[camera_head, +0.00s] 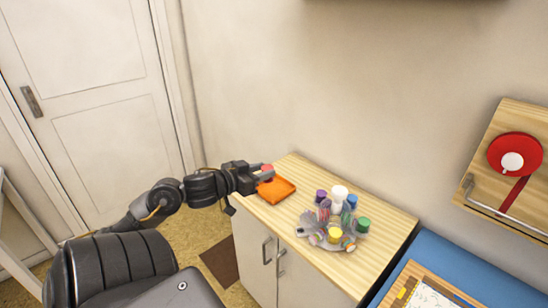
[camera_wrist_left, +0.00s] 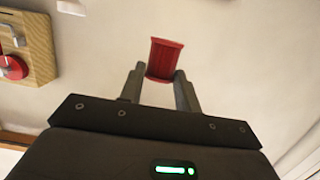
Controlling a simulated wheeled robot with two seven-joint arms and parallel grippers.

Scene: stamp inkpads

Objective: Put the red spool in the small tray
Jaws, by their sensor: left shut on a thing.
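The red spool (camera_head: 267,168) is held at the tip of my left gripper (camera_head: 264,174) in the head view, above the back left part of the orange small tray (camera_head: 281,190). The left wrist view shows the red spool (camera_wrist_left: 165,58) between the two fingers of my left gripper (camera_wrist_left: 160,75), which is shut on it. The orange tray lies on the wooden cabinet top near its left end. The gripper and spool cover part of its far left side. My right gripper is not in view.
Bare wood lies between tray and stand.

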